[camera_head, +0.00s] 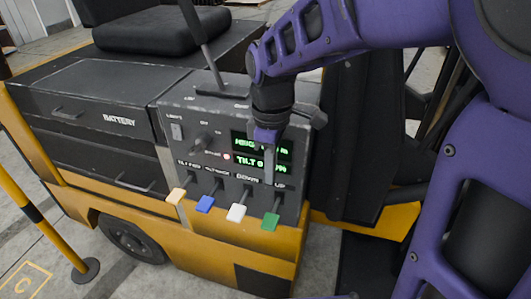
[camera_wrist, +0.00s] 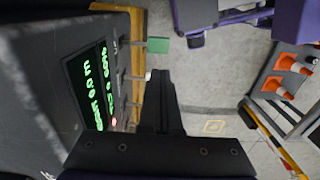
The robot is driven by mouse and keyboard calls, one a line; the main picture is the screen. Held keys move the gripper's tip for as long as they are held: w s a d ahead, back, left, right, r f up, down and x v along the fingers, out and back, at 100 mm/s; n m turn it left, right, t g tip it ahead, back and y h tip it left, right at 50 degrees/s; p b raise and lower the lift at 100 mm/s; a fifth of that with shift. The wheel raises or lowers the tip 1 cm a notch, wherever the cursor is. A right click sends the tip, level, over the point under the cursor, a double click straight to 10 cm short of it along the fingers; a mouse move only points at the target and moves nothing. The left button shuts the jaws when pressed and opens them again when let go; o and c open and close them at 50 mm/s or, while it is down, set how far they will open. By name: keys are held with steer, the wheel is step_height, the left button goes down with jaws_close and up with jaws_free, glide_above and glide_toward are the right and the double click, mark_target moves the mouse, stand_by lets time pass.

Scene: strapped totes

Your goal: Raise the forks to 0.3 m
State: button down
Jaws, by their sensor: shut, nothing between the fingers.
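The yellow and black forklift's control panel (camera_head: 218,150) fills the middle of the head view. Four-way lever row at its lower edge: tan (camera_head: 176,196), blue (camera_head: 205,204), white (camera_head: 236,212) and green (camera_head: 270,221) knobs. The labels above the white and green levers read DOWN and UP. My gripper (camera_head: 269,178) points down in front of the panel, above the green knob, shut and empty. In the wrist view its fingers (camera_wrist: 161,78) end beside the white knob (camera_wrist: 148,75), with the green knob (camera_wrist: 158,45) beyond. The green-lit display (camera_wrist: 88,87) is partly covered in the head view; its height value is unclear.
A tall lever (camera_head: 203,45) rises behind the panel, and a black seat (camera_head: 147,29) is at the back. A BATTERY box (camera_head: 88,103) is left. A yellow-black post (camera_head: 40,222) stands front left. Orange cones (camera_wrist: 278,87) show in the wrist view. Floor before the panel looks clear.

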mark_target(268, 223)
steer(key=shift+f, duration=0.1)
step_height(268, 223, down, 14)
steer(key=shift+s+r+b, duration=0.1)
steer(key=shift+b, duration=1.1)
steer(key=shift+a+f+t+b, duration=0.1)
steer(key=shift+f+t+b, duration=0.2)
steer(key=shift+f+b, duration=0.6)
steer(key=b, duration=0.2)
steer(key=f+t+b, duration=0.1)
steer(key=b, duration=0.1)
steer(key=shift+s+a+t+h+b, duration=0.1)
steer(key=shift+s+t+h+b, duration=0.2)
steer(key=shift+h+b, duration=0.1)
steer(key=shift+f, duration=0.75)
steer(key=shift+s, duration=0.15)
steer(key=shift+s+f, duration=0.15)
steer(key=shift+f, duration=0.05)
stand_by(0.9)
